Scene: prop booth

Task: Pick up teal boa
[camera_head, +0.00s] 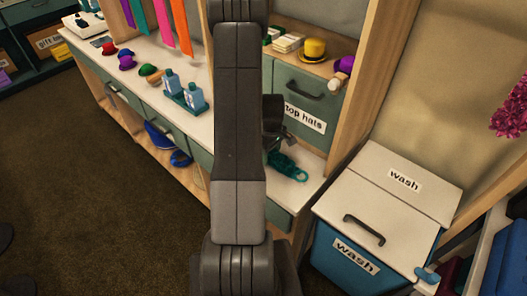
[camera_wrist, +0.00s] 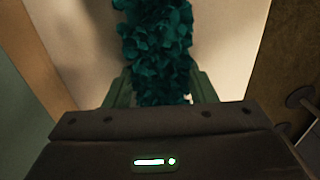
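The teal boa (camera_head: 288,166) lies on the white counter, to the right of my arm in the head view; part of it is hidden behind the arm. In the wrist view the ruffled teal boa (camera_wrist: 158,45) runs from the top edge down between the fingers of my gripper (camera_wrist: 162,78). The two greenish fingers are spread wide, one on each side of it. I cannot tell whether they touch it. In the head view my gripper (camera_head: 281,142) is just above the boa, dark and partly hidden.
The "top hats" drawer (camera_head: 300,88) is behind the boa. A yellow hat (camera_head: 313,50) stands on the shelf above. A wooden post (camera_head: 350,100) rises to the right. The lidded "wash" bin (camera_head: 340,220) stands at the right front. Blue bottles (camera_head: 184,93) stand on the counter left of my arm.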

